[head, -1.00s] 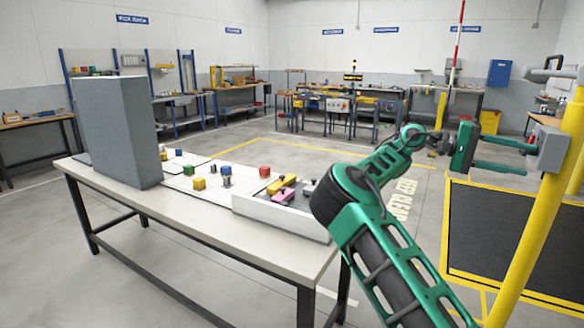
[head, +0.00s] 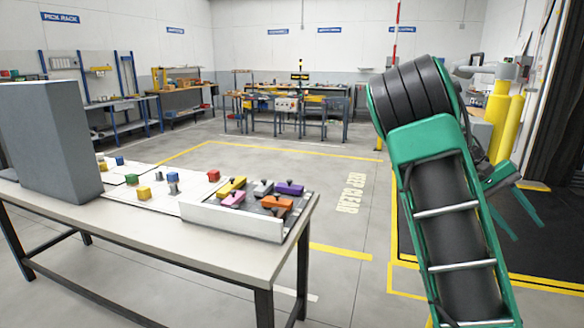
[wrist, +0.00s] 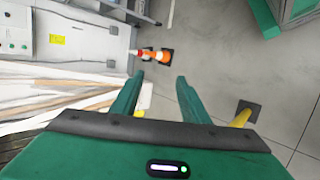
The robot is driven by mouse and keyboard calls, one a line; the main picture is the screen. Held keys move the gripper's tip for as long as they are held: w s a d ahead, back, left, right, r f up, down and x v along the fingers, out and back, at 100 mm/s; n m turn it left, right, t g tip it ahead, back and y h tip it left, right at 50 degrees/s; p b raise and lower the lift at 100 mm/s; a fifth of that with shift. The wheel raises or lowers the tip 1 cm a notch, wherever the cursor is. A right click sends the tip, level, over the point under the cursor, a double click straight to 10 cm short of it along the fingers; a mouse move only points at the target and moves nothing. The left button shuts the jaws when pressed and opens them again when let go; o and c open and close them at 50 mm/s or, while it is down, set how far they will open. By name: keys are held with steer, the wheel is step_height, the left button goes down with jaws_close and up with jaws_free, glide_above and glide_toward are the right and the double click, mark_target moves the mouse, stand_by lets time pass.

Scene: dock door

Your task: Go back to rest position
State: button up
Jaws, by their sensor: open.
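My gripper (head: 528,228) shows in the head view at the right, low behind my green arm link, which hides part of it. Its two green fingers point down and right over the dark floor area. In the wrist view my gripper (wrist: 158,82) has its fingers wide apart, with nothing between them. It is apart from the table and the yellow posts. My arm is bent, with its dark ribbed joint raised high in the head view.
A table (head: 225,262) at the left holds a grey box (head: 48,140), coloured blocks and a tray (head: 232,223) of coloured pieces. Yellow posts (head: 508,125) stand at the right. The wrist view shows a traffic cone (wrist: 157,57). The middle floor is clear.

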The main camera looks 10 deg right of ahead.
steer(key=s+a+f+t+y, duration=0.2)
steer(key=s+a, duration=0.3)
steer(key=a, duration=0.3)
steer(key=s+a+f+t+y, duration=0.2)
steer(key=s+a, duration=0.4)
steer(key=a, duration=0.3)
steer(key=s+a+f+n+t+y, duration=0.1)
steer(key=s+a+f+t+y, duration=0.1)
steer(key=s+a, duration=0.3)
steer(key=a+f+t, duration=0.1)
steer(key=a, duration=0.3)
steer(key=shift+s+a, duration=0.15)
steer(key=shift+s, duration=0.1)
steer(key=shift+f, duration=0.1)
steer(key=shift+w+f, duration=0.25)
steer(key=shift+w, duration=0.4)
steer(key=shift+s, duration=0.1)
steer(key=shift+c, duration=0.2)
